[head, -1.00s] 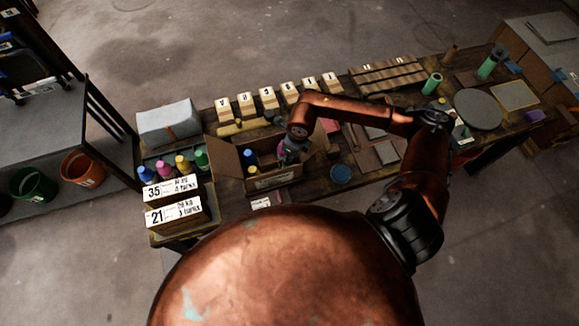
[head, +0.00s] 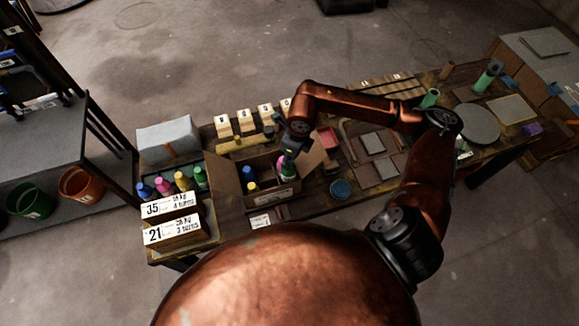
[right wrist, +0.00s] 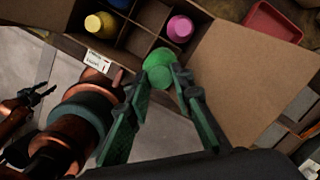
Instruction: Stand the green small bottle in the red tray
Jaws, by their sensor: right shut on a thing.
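The green small bottle (right wrist: 158,62) is between the fingertips of my right gripper (right wrist: 160,76), which is shut on it. In the head view the green bottle (head: 287,170) is at the near right corner of an open cardboard box (head: 272,194). I cannot tell whether its base is inside the compartment or just above it. The red tray (head: 327,139) lies on the bench just right of the box; it also shows in the right wrist view (right wrist: 272,22), empty where visible. My left gripper (right wrist: 36,96) shows at the left of the wrist view, fingers apart and empty.
The divided box also holds a pink bottle (right wrist: 179,29), a yellow one (right wrist: 100,25) and a blue one (head: 248,174). Its right flap (right wrist: 245,75) sticks out between the bottle and the tray. Several bottles stand left of the box. A blue round dish (head: 341,188) lies right of it.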

